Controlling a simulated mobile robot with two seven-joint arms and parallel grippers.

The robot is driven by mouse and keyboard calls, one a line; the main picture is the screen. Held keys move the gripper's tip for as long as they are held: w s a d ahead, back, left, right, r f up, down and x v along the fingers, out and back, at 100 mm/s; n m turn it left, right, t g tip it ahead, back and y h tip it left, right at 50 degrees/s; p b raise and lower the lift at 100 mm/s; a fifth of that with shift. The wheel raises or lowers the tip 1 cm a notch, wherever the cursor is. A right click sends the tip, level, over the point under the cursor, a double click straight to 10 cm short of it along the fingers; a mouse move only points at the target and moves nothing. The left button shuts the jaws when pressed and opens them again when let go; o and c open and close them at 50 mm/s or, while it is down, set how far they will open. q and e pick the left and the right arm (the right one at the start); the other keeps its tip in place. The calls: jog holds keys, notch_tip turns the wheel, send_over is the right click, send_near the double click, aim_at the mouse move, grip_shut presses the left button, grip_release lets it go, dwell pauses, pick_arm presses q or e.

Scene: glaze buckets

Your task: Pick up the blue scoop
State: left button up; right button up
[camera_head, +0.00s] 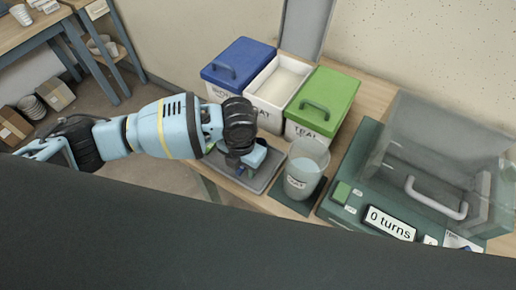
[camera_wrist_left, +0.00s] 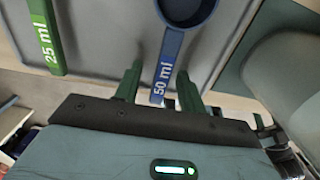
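The blue scoop (camera_wrist_left: 171,52), marked 50 ml, lies on a grey tray (camera_wrist_left: 112,42) in the left wrist view, its bowl at the top edge and partly cut off. My left gripper (camera_wrist_left: 160,74) is open, with one green finger on each side of the scoop's handle; a gap shows beside the handle. In the head view my left gripper (camera_head: 245,168) is over the tray (camera_head: 270,173), and the arm and gripper hide most of the tray and the scoop. My right gripper is in neither view.
A green scoop (camera_wrist_left: 46,38) marked 25 ml lies left on the tray. Behind stand a blue-lidded bin (camera_head: 240,62), an open white bin (camera_head: 277,82) and a green-lidded bin (camera_head: 325,98). A clear bucket (camera_head: 304,170) and a green machine (camera_head: 350,203) are right.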

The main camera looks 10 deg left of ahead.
pick_arm(q)
jog(key=shift+c, duration=0.9)
grip_shut()
jog(key=shift+r, duration=0.85)
jog(key=shift+s+a+r, duration=0.1)
jog(key=shift+s+r, duration=0.05)
jog(key=shift+r, duration=0.35)
jog(key=shift+s+a+r, duration=0.1)
jog(key=shift+s+r, duration=0.05)
jog(key=shift+r, duration=0.35)
jog(key=s+a, duration=0.2)
jog(key=s, duration=0.5)
jog(key=s+a+r, duration=0.1)
jog(key=s+a, duration=0.2)
jog(key=s, duration=0.4)
jog(key=shift+s+r, duration=0.15)
jog(key=shift+s, duration=0.1)
jog(key=shift+r, duration=0.1)
